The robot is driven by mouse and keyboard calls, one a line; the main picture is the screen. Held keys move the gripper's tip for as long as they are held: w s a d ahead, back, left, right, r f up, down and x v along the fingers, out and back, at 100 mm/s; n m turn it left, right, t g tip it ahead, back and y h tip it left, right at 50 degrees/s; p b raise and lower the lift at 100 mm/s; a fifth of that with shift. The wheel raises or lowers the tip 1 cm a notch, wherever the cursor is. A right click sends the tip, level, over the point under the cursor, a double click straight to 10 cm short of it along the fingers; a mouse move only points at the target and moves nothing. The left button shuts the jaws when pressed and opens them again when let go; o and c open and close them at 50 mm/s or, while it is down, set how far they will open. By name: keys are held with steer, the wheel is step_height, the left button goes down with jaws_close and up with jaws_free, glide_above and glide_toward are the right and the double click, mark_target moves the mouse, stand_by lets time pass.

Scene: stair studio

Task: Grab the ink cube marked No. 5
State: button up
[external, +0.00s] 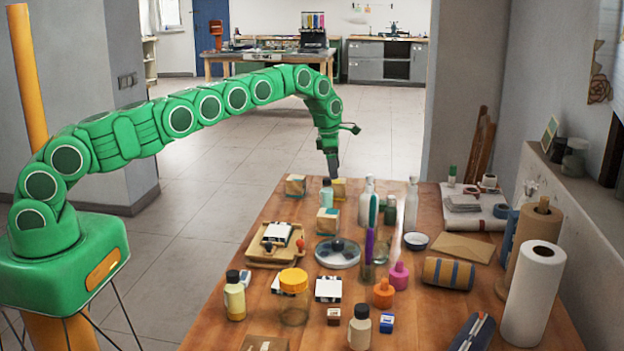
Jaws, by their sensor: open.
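My gripper (334,172) points down over the far left part of the wooden table, just above or beside a small yellowish cube (340,189). The fingers are too small to see in detail, and I see nothing held in them. Small cubes that may be ink cubes stand nearer the front: a brown one (334,317), a blue one (387,323) and another blue one (245,277). Two pale boxes with coloured bands (295,186) (327,221) stand toward the far left. No number is legible on any of them, so I cannot tell which is No. 5.
The wooden table (455,322) is crowded. A teal-capped bottle (327,196) and clear bottles (411,205) stand close to my gripper. A round dish (337,253), a yellow-lidded jar (293,300) and a paper-towel roll (535,295) stand nearer. Bare wood shows along the left edge.

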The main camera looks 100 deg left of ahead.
mark_target(338, 187)
steer(key=shift+a+f, duration=0.15)
steer(key=shift+f, duration=0.35)
steer(key=shift+w+f, duration=0.25)
steer(key=shift+f, duration=0.9)
steer(key=shift+w+f, duration=0.3)
steer(key=shift+f, duration=0.8)
steer(key=shift+w+f, duration=0.25)
steer(key=shift+f, duration=0.9)
steer(key=shift+c, duration=0.4)
steer(key=c, duration=1)
steer(key=shift+r, duration=0.15)
steer(key=shift+c, duration=0.2)
